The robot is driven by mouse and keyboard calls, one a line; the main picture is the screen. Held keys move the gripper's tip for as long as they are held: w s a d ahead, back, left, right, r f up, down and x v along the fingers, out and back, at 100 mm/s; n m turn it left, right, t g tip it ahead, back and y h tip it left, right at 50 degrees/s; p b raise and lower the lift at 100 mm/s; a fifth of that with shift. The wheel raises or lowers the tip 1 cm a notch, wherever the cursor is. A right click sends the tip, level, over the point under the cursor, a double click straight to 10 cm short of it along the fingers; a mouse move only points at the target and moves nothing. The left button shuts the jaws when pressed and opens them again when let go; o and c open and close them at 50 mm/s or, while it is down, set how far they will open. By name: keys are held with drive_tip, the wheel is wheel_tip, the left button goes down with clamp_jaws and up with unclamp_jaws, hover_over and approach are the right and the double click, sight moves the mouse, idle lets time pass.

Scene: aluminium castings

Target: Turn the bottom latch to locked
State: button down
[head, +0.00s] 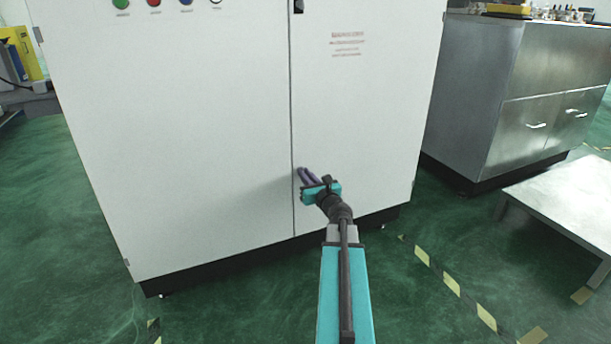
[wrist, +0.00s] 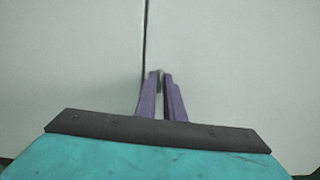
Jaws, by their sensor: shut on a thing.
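The white cabinet (head: 190,130) has two doors that meet at a vertical seam. My gripper (head: 303,172) is low on the right door, just right of the seam. In the wrist view its purple fingers (wrist: 162,76) are close together at the door. They are shut on the bottom latch (wrist: 160,73), of which only a small bit shows between the fingertips. Most of the latch is hidden, so I cannot tell which way it is turned. A dark top latch (head: 298,6) shows at the upper edge of the head view.
Coloured buttons (head: 154,3) sit high on the left door. A metal cabinet (head: 520,90) stands to the right, with a low metal table (head: 565,195) before it. The green floor (head: 70,230) is clear at left; striped tape (head: 453,284) runs at right.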

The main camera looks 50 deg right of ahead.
drive_tip(key=shift+r, duration=0.1)
drive_tip(key=shift+m+p, duration=5.25)
drive_tip(key=shift+m, duration=0.45)
drive_tip(key=shift+f, duration=0.2)
drive_tip(key=c, duration=1.9)
unclamp_jaws()
drive_tip(key=shift+o, duration=0.2)
drive_tip(key=shift+s, duration=0.15)
